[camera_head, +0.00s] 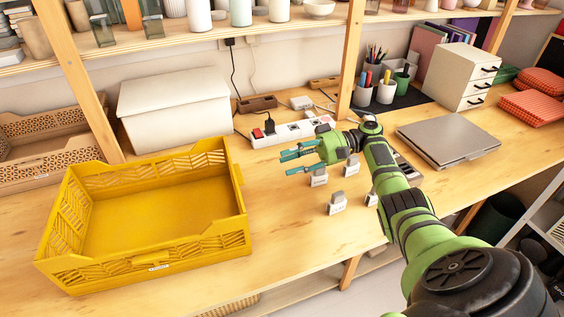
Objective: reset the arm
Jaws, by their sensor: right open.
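My right arm (397,198) comes in from the lower right and reaches over the wooden table. Its gripper (289,163) points left, with its teal fingers apart and nothing between them. It is above the table, to the right of the yellow crate and in front of the white power strip. My left gripper is not in view.
An empty yellow crate (243,228) stands at left. Several small grey-white objects, one of them a plug-like piece (337,203), stand below the gripper. A power strip (290,133), white box (174,105), closed laptop (447,138) and drawer unit (452,75) stand around. Bare table lies between crate and arm.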

